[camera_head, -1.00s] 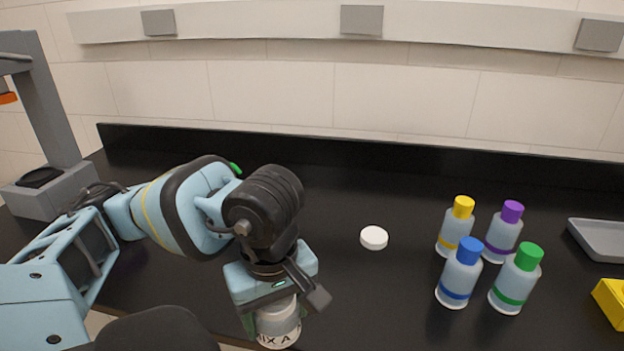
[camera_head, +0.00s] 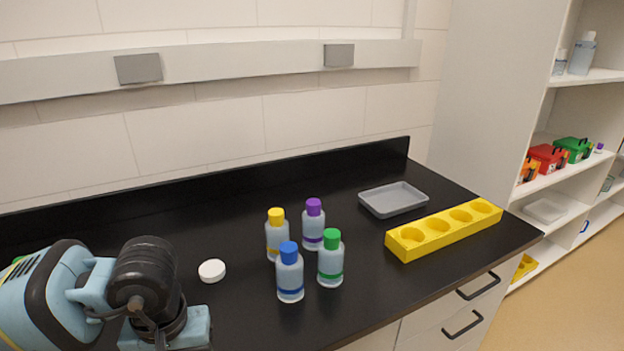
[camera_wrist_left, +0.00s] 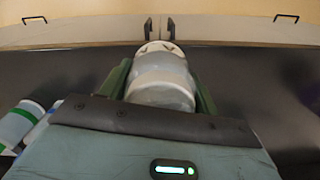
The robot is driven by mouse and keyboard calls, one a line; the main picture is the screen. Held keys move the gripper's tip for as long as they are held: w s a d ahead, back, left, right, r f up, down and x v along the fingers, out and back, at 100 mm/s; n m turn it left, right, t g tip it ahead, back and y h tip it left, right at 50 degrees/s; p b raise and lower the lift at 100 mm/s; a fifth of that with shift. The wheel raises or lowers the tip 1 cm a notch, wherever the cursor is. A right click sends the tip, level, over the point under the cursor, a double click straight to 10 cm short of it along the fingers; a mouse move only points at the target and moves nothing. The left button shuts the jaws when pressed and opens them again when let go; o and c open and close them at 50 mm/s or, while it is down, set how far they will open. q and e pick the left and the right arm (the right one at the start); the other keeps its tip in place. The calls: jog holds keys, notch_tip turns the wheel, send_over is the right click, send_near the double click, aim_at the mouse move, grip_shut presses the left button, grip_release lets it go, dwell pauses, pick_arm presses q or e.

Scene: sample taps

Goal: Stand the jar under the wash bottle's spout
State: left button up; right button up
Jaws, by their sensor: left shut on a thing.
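In the left wrist view the pale, semi-clear jar (camera_wrist_left: 162,92) is between the two fingers of my left gripper (camera_wrist_left: 160,72), which is shut on it. In the head view only my left wrist shows at the bottom left; the fingers and jar are below the frame. No wash bottle with a spout can be made out in the head view. A small green bit (camera_head: 18,258) shows behind my left arm; I cannot tell what it belongs to. My right gripper is not in view.
A white round lid-like disc (camera_head: 211,270) lies on the black counter. Bottles with yellow (camera_head: 278,238), purple (camera_head: 313,225), blue (camera_head: 290,275) and green (camera_head: 331,260) caps stand right of it. A grey tray (camera_head: 394,200) and yellow holed rack (camera_head: 445,231) lie further right.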

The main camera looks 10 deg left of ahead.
pick_arm(q)
jog(key=m, duration=0.1)
jog(key=w+d+m+p, duration=0.1)
jog(key=m, duration=0.1)
jog(key=shift+w+d+r, duration=0.1)
jog(key=shift+r, duration=0.05)
jog(key=shift+m, duration=0.3)
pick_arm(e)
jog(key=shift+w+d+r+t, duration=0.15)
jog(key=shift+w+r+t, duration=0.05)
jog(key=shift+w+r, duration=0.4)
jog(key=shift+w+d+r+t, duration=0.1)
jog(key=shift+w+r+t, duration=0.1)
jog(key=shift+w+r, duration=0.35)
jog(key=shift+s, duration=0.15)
pick_arm(q)
jog(key=shift+d, duration=0.1)
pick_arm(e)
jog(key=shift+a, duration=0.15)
